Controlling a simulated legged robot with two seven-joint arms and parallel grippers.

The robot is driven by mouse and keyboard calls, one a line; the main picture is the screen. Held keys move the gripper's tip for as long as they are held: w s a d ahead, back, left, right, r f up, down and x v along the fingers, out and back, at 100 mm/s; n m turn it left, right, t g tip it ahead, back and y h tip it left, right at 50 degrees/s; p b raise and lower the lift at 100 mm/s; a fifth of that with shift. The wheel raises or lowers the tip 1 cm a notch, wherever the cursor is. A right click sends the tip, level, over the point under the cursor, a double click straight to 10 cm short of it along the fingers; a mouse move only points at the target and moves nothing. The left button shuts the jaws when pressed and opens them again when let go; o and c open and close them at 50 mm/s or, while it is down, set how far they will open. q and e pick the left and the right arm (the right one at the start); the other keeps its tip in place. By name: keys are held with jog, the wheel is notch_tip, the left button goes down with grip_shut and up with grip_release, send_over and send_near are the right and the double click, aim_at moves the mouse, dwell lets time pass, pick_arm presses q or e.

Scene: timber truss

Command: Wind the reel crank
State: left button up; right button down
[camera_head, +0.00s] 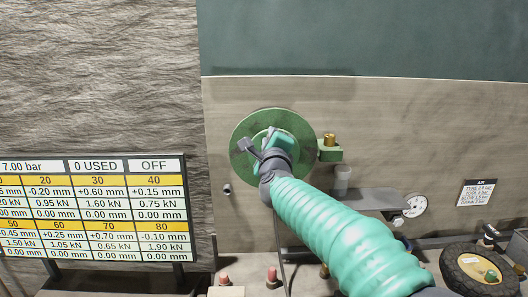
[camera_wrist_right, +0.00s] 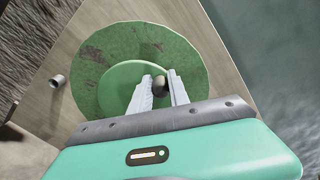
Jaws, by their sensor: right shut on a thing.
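The reel is a round, worn green disc (camera_head: 241,134) mounted on the wooden panel. In the right wrist view the larger disc (camera_wrist_right: 92,67) has a smaller green hub (camera_wrist_right: 122,82) in front of it. A dark rounded crank knob (camera_wrist_right: 159,83) stands at the hub's right edge. My right gripper (camera_wrist_right: 161,86) has its two pale fingers on either side of this knob and is shut on it. In the head view my right gripper (camera_head: 260,144) covers the middle of the reel, hiding the crank there. My left gripper is not in view.
A green block with a brass fitting (camera_head: 329,148) sits right of the reel. A grey shelf (camera_head: 378,198), a gauge (camera_head: 413,205) and a tyre (camera_head: 466,271) are further right. A display board (camera_head: 95,208) stands left. A short peg (camera_head: 227,189) sticks out below the reel.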

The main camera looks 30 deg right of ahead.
jog(key=shift+s+d+f+m+b, duration=0.2)
jog(key=shift+d+f+m+b, duration=0.25)
jog(key=shift+m+b, duration=0.35)
jog(key=c, duration=1.4)
grip_release()
jog(key=shift+r, duration=0.1)
jog(key=shift+o, duration=0.7)
jog(key=shift+d+r, duration=0.1)
jog(key=shift+d, duration=0.1)
jog(key=shift+a+r, duration=0.1)
